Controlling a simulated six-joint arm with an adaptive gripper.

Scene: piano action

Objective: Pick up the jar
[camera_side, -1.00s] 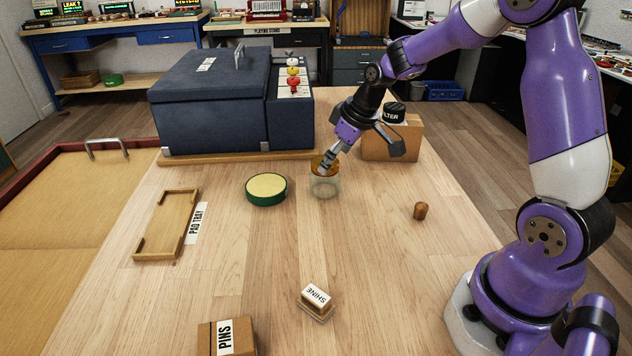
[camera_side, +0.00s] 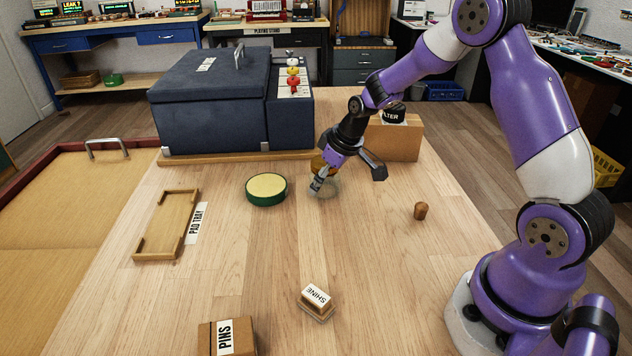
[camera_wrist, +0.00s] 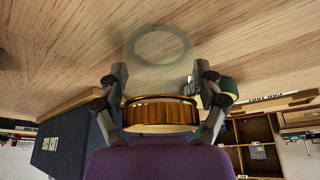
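The jar is clear glass with a ribbed amber-gold lid. In the side view its glass (camera_side: 330,188) stands upright on the table, partly hidden by my gripper (camera_side: 318,184). In the wrist view the lid (camera_wrist: 160,113) is close to my palm, with the glass body (camera_wrist: 160,46) beyond it. The fingers of my gripper (camera_wrist: 160,72) are spread, one on each side of the jar. They look very near its sides; I cannot tell whether they touch.
A green round tin (camera_side: 266,189) stands just left of the jar. A dark blue case (camera_side: 210,105) is behind it, and a cardboard box (camera_side: 398,138) is behind right. A small brown knob (camera_side: 421,211) lies right. The table in front is mostly clear.

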